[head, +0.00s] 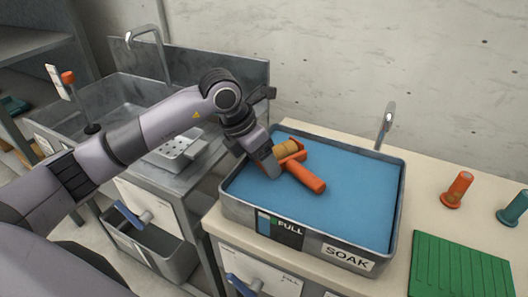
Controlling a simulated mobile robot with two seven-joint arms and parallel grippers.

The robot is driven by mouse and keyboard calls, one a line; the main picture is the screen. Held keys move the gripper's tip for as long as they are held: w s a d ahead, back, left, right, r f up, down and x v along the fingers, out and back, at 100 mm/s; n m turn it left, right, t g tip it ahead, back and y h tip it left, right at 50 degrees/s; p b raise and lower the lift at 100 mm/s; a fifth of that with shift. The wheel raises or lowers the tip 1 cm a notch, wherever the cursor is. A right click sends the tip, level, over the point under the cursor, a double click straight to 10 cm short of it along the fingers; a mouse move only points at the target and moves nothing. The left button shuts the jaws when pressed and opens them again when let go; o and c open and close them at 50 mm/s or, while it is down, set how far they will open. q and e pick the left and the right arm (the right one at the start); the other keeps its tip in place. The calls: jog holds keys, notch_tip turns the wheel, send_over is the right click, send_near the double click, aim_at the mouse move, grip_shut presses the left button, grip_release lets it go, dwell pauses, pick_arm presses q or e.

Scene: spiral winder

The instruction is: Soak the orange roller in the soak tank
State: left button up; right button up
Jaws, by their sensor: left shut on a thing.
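The soak tank (232,207) is a grey metal basin on the counter, filled with blue liquid and labelled SOAK and FULL. My left gripper (273,166) reaches over its left part and is shut on the orange roller (308,178). The roller is an orange bar with a tan, wound-looking part (286,147) beside it at the back. It lies level, inside the tank's outline, at or just above the liquid; I cannot tell whether it touches. The gripper hides part of the roller. My right gripper is not in view.
A tap (386,126) stands behind the tank. An orange peg (458,189), a teal peg (513,207) and a green ribbed mat (461,270) are to the right. A metal sink (99,103) and a perforated tray (178,147) lie left. The tank's right half is clear.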

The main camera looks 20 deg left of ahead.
pick_arm(q)
notch_tip(320, 180, up, 7)
jog(key=p, duration=0.4)
jog(key=shift+a+r, duration=0.2)
jog(key=shift+a, duration=0.15)
jog(key=shift+s, duration=0.1)
